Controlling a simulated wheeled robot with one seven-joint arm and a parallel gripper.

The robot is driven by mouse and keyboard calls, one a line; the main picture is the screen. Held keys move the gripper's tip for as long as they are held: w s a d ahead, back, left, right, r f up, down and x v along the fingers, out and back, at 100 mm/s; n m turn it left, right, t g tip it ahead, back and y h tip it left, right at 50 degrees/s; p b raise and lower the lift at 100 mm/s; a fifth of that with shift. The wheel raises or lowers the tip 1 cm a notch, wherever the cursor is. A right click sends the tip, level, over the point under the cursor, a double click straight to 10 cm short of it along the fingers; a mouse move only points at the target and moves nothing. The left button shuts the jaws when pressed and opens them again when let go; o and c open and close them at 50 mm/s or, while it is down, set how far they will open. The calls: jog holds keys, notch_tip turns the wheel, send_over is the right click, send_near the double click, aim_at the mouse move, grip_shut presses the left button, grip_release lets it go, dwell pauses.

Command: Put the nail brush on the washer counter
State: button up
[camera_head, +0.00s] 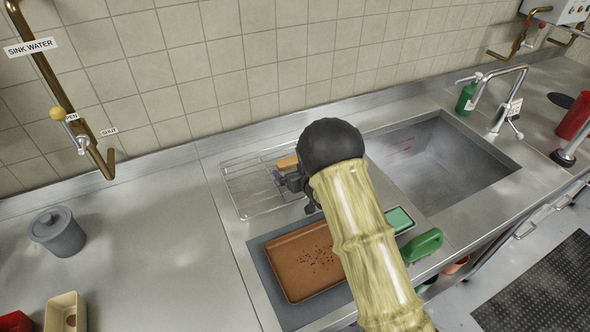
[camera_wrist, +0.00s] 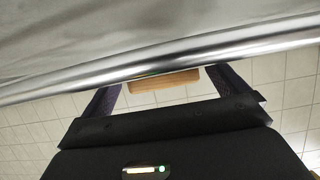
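A wooden block-shaped thing, likely the nail brush (camera_head: 287,161), sits at the wire rack by the back wall, partly hidden by my arm. In the wrist view the wooden block (camera_wrist: 163,81) shows between my fingertips, with a narrow gap on each side. My gripper (camera_head: 279,177) is open at the rack, its fingers apart in the wrist view (camera_wrist: 163,84). The brush's bristles are not visible. The steel counter (camera_head: 150,230) runs along the wall; which part is the washer counter I cannot tell.
The wire rack (camera_head: 240,190) stands behind a brown tray (camera_head: 285,265) on a grey mat. A sink basin (camera_head: 450,160) lies to the right, with a green bottle (camera_head: 466,98) and tap (camera_head: 505,95). A grey pot (camera_head: 58,233) stands left. The left counter's middle is clear.

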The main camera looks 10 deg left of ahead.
jog(key=shift+r, duration=0.2)
jog(key=shift+s+d, duration=0.15)
jog(key=shift+s, duration=0.05)
jog(key=b+v, duration=0.2)
jog(key=v, duration=0.9)
jog(key=shift+s+d, duration=0.2)
dwell(0.3)
